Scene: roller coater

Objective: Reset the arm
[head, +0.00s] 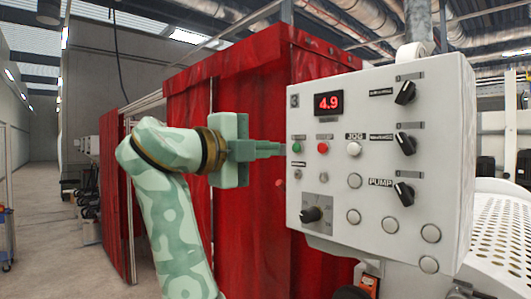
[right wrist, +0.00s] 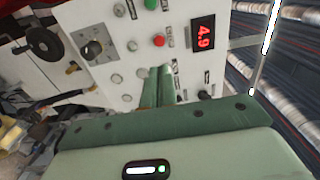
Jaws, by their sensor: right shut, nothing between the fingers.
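My right arm (head: 165,165) comes up from the bottom in the head view and bends toward the white control panel (head: 378,85). My right gripper (head: 283,148) is shut and empty, its fingertips pointing at the panel's left edge near the green button (head: 296,148). In the right wrist view the shut fingers (right wrist: 158,85) lie side by side over the panel face (right wrist: 95,18). Whether they touch the panel I cannot tell. My left gripper is in neither view.
The panel has a red display (head: 328,104) reading 4.9, a red button (head: 322,148), several black knobs (head: 405,92) and a dial (head: 312,214). Red curtains (head: 235,95) hang behind my arm. A white perforated guard (head: 505,215) stands at right. Open floor (head: 40,215) lies at left.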

